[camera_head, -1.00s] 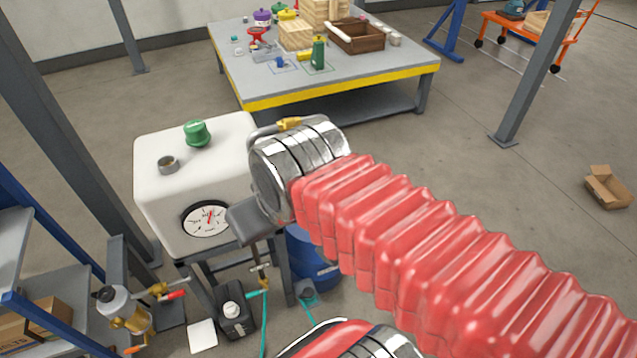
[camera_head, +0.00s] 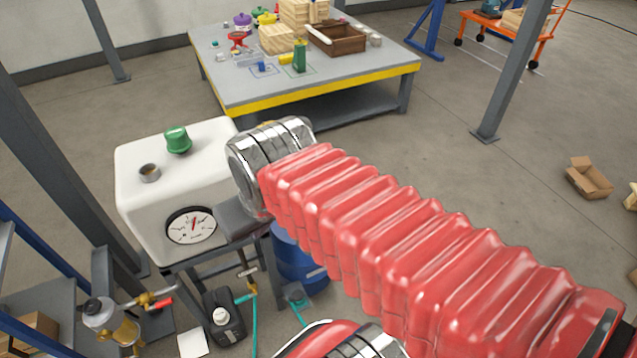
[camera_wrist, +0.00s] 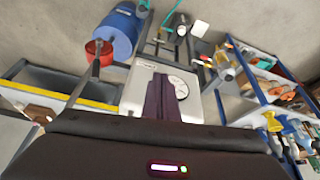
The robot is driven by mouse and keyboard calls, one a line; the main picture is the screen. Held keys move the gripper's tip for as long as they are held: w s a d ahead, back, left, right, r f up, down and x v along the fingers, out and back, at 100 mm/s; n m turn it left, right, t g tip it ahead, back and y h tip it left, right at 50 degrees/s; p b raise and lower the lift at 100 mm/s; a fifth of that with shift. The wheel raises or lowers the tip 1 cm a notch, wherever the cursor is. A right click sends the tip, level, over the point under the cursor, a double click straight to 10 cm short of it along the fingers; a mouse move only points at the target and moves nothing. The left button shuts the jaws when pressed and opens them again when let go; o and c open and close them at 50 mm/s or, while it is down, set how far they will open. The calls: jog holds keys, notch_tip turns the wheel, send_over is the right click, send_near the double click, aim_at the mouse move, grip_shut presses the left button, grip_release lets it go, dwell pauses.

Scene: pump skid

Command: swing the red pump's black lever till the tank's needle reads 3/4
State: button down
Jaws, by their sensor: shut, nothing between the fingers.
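The white tank (camera_head: 165,185) stands on a stand left of centre in the head view, with a round gauge (camera_head: 190,226) on its front. The gauge's red needle points nearly straight up; its marks are too small to read. The wrist view shows the tank (camera_wrist: 135,92) and gauge (camera_wrist: 178,88) too. There, a red part that looks like the pump (camera_wrist: 98,47) sits by the blue drum, with a dark bar, apparently the lever (camera_wrist: 82,86), reaching from it. My gripper (camera_wrist: 160,84) is shut and empty, in front of the tank; I cannot tell its distance from the lever.
A blue drum (camera_head: 297,258) stands right of the tank, partly behind my arm. A black canister (camera_head: 224,318) and a brass filter unit (camera_head: 122,322) are low at left. A yellow-edged table (camera_head: 330,85) stands behind. The floor at right is mostly clear.

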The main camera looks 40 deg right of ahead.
jog(key=s+d+f+m+h, duration=0.1)
jog(key=d+f+m, duration=0.2)
jog(key=d+f, duration=0.8)
jog(key=s+d+f+m+h, duration=0.1)
jog(key=d+f+m+h, duration=0.35)
jog(key=d, duration=1.35)
jog(key=s+d+f+m+y, duration=0.1)
jog(key=d+f+m, duration=0.1)
jog(key=d+f, duration=1)
jog(key=w+a+r+m+t+y, duration=0.2)
jog(key=w+a+r+t+y, duration=0.5)
jog(key=r+t, duration=0.3)
jog(key=shift+a+r+m+t, duration=0.3)
jog(key=shift+a+m+t, duration=0.05)
jog(key=shift+a+t, duration=0.35)
jog(key=shift+w+y, duration=0.1)
jog(key=shift+y, duration=0.15)
